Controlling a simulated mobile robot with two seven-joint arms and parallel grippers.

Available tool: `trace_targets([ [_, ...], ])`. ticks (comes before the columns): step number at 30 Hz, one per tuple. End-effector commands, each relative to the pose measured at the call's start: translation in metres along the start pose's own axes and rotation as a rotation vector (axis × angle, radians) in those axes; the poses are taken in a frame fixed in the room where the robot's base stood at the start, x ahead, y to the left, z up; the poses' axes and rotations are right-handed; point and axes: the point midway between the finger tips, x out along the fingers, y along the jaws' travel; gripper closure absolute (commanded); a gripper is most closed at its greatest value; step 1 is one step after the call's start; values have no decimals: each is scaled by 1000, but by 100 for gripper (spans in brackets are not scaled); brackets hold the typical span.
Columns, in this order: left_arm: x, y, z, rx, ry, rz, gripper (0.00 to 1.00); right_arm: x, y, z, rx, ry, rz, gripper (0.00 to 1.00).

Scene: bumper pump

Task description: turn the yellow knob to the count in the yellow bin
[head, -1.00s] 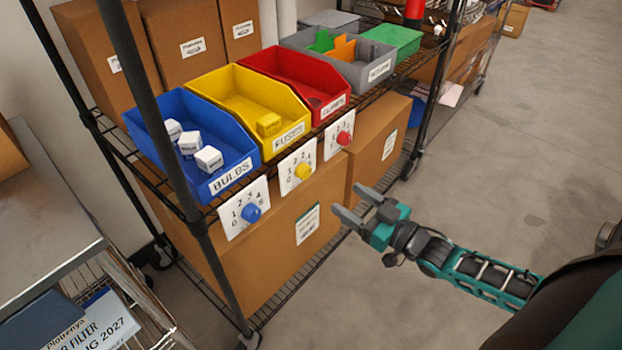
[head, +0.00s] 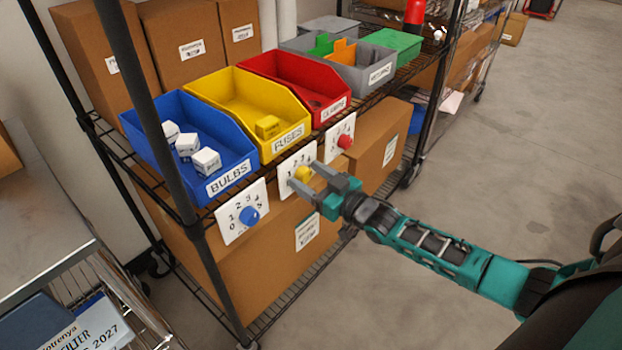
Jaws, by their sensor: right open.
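The yellow knob (head: 302,174) sits on a white numbered dial plate (head: 286,168) below the yellow bin (head: 224,91), labelled FUSES. One yellow box (head: 267,126) shows near the front of that bin. My right gripper (head: 305,172) is open, with its two fingertips on either side of the yellow knob in the picture. I cannot tell whether the fingers touch it. The fingers and knob hide part of the dial's numbers, and the knob's setting is not readable. My left gripper is not in view.
A blue bin (head: 213,134) holds several white boxes, with a blue knob (head: 249,215) below. A red bin (head: 320,85) has a red knob (head: 345,141) below. A dark shelf post (head: 150,110) stands in front on the left. The floor at right is clear.

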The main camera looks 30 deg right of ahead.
Motion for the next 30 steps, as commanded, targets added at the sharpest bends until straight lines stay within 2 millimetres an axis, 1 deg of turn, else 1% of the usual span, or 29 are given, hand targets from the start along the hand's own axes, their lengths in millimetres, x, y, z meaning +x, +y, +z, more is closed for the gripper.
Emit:
trace_targets([
  [5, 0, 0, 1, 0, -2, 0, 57, 0, 0, 0, 1, 0, 0, 36],
  [22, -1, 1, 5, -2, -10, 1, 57, 0, 0, 0, 1, 0, 0, 90],
  [23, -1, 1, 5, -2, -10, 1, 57, 0, 0, 0, 1, 0, 0, 92],
  [30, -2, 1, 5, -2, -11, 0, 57, 0, 0, 0, -22, 1, 1, 92],
])
